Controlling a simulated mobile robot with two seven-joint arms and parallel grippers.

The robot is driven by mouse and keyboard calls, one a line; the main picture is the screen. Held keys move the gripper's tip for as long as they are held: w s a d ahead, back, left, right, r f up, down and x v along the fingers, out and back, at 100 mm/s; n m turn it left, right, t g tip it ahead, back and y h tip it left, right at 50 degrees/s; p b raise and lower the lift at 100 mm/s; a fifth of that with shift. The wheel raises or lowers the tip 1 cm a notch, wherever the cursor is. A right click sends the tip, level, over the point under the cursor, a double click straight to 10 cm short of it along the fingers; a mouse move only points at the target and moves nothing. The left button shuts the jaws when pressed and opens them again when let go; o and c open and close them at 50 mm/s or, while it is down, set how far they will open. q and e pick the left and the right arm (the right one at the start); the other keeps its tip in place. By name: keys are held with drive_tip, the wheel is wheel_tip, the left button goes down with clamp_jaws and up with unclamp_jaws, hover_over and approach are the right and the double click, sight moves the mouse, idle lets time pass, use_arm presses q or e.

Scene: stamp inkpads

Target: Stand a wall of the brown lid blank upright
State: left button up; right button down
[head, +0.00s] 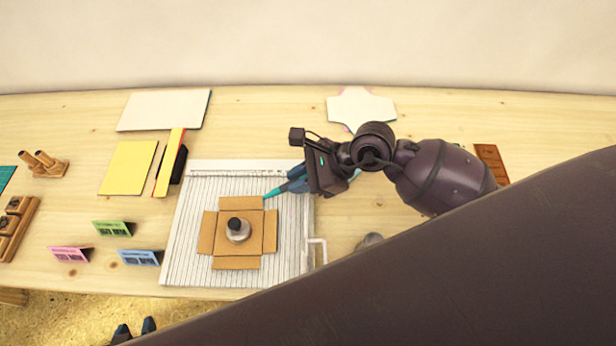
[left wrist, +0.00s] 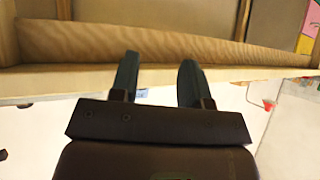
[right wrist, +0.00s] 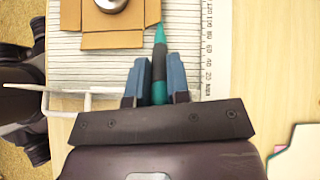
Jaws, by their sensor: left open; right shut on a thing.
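The brown lid blank (head: 221,218) lies on the lined board (head: 184,262) with four flaps spread flat. A round metal weight with a black knob (head: 238,231) sits on its middle. My right gripper (head: 285,186) is shut on a teal-tipped tool with a dark grip (right wrist: 159,52). The tool's tip is close to the blank's back flap in the head view; whether it touches I cannot tell. The right wrist view also shows part of the blank (right wrist: 112,40). My left gripper (head: 135,328) is open and empty, in front of the table's front edge.
A white wire-like bracket (head: 318,243) is at the board's right side. Pink, green and blue cards (head: 139,257) stand left of it. Yellow sheets (head: 128,167) lie behind left. A white cut sheet (head: 360,106) lies at the back. My dark arm covers the lower right.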

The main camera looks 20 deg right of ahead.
drive_tip(key=shift+w+a+r, duration=0.1)
drive_tip(key=shift+w+a, duration=0.2)
drive_tip(key=shift+a, duration=0.45)
drive_tip(key=shift+r+p, duration=0.45)
drive_tip(key=shift+p, duration=0.2)
drive_tip(key=shift+s+r+p, duration=0.3)
drive_tip(key=shift+r+p, duration=0.15)
drive_tip(key=shift+p, duration=0.1)
use_arm(q)
drive_tip(key=shift+s+a+r+p, duration=0.1)
drive_tip(key=shift+s+r+p, duration=0.15)
drive_tip(key=shift+r+p, duration=0.35)
drive_tip(key=shift+s+a+r+p, duration=0.1)
drive_tip(key=shift+s+r+p, duration=0.2)
drive_tip(key=shift+r, duration=0.35)
use_arm(e)
drive_tip(key=shift+s+a, duration=0.2)
drive_tip(key=shift+s, duration=0.3)
drive_tip(key=shift+s+a, duration=0.15)
drive_tip(key=shift+s, duration=0.3)
use_arm(q)
drive_tip(key=shift+w+r, duration=0.1)
drive_tip(key=shift+w, duration=0.1)
